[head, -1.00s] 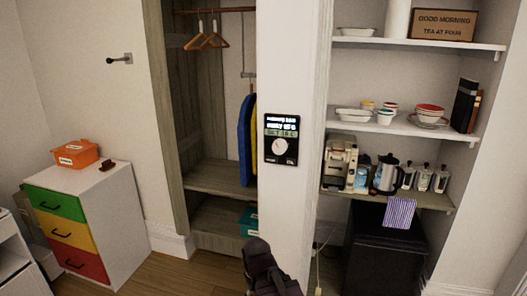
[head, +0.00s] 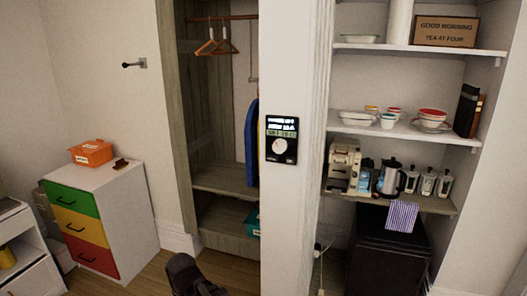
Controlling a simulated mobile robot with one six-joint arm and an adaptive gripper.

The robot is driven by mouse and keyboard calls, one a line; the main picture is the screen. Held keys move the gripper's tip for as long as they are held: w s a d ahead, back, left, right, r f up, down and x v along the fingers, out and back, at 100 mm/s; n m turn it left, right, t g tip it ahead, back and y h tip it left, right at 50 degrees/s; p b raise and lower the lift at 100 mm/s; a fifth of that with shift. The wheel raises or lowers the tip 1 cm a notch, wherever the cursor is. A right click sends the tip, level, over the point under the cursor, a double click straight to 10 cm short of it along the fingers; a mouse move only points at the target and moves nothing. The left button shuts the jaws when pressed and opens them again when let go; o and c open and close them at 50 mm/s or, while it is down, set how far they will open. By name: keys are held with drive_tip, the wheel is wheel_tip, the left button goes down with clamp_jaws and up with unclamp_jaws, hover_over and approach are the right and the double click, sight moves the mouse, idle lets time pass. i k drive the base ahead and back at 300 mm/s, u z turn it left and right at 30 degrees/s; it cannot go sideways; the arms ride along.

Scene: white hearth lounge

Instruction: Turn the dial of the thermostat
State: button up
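The thermostat (head: 282,140) is a black upright panel on the white wall pillar between the wardrobe and the shelves. It has a small lit screen at its top and a round pale dial (head: 277,146) below. The screen text is too small to read surely. A dark part of my arm (head: 190,277) shows at the bottom edge, low and left of the thermostat and well apart from it. No fingertips can be made out, so my gripper's opening cannot be told.
An open wardrobe (head: 222,177) with hangers stands left of the pillar. Shelves with dishes, a coffee machine (head: 343,166) and a kettle (head: 391,177) are on the right. A drawer chest (head: 135,220) carries an orange box (head: 92,153). Bare wooden floor (head: 150,279) shows in front.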

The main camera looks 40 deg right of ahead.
sight(279, 146)
drive_tip(key=u, duration=0.2)
drive_tip(key=k, duration=0.95)
drive_tip(key=z, duration=1.45)
drive_tip(key=i, duration=0.5)
drive_tip(key=u, duration=0.1)
